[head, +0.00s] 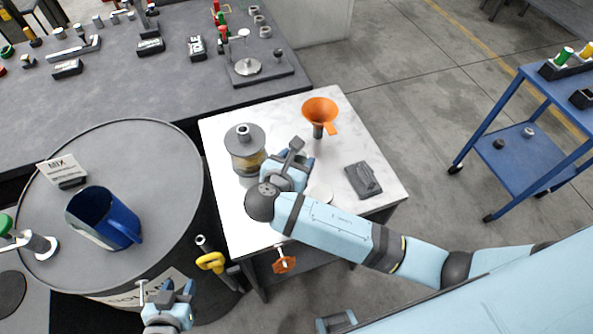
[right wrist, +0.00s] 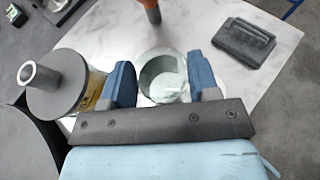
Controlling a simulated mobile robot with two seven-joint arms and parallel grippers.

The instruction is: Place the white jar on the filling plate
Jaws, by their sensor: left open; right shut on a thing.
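The white jar (right wrist: 162,76) shows in the right wrist view as a pale, open-topped round vessel between the two blue fingers. My right gripper (right wrist: 162,84) is shut on it, over the white marble-topped table (head: 235,222). In the head view my right gripper and arm hide most of the jar; a pale round edge shows beside the arm. A round silver plate (head: 247,67) on a flat base stands on the grey bench at the back; I cannot tell whether it is the filling plate. My left gripper (head: 166,291) is open and empty at the lower left.
A grey-topped canister (head: 244,139), an orange funnel (head: 320,108) and a dark box (head: 362,180) surround the right gripper. A blue jug (head: 103,218) and a sign (head: 62,170) stand on the large barrel (head: 150,155). A blue cart (head: 540,140) stands at right.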

